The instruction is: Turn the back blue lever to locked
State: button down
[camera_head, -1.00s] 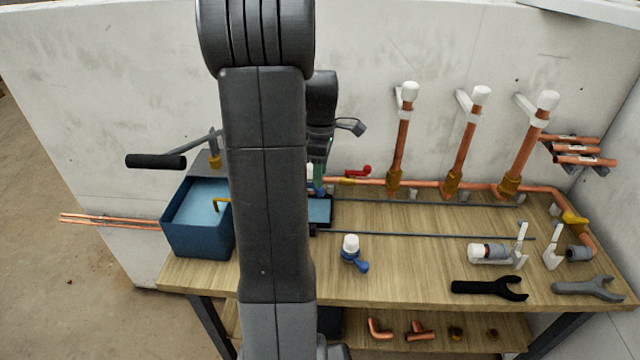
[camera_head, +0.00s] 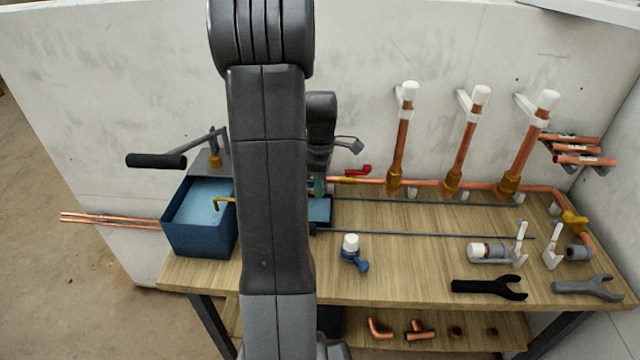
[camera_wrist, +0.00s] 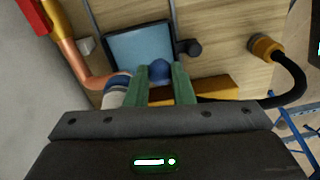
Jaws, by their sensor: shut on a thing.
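My gripper (camera_wrist: 165,84) has green fingers, shut on the back blue lever (camera_wrist: 159,70), whose rounded blue end shows between the fingertips in the wrist view. A white and blue valve body (camera_wrist: 117,88) sits just left of the fingers there. In the head view my gripper (camera_head: 319,186) is at the back of the bench, partly behind my arm, and the back lever is hidden. A second blue lever (camera_head: 360,264) under a white cap (camera_head: 350,243) stands apart at the front of the bench.
A blue water tank (camera_head: 196,240) with a pump handle (camera_head: 156,161) stands at left. A copper pipe (camera_head: 430,184) with a red lever (camera_head: 358,170) runs along the back. Upright pipes rise at the wall. Two wrenches (camera_head: 489,288) (camera_head: 588,288) lie front right.

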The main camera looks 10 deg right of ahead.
jog(key=shift+d, duration=0.15)
jog(key=shift+d+n, duration=0.15)
jog(key=shift+n, duration=0.35)
jog(key=c, duration=1.3)
grip_release()
jog(key=shift+o, duration=0.2)
notch_tip(320, 180, up, 14)
jog(key=shift+w, duration=0.25)
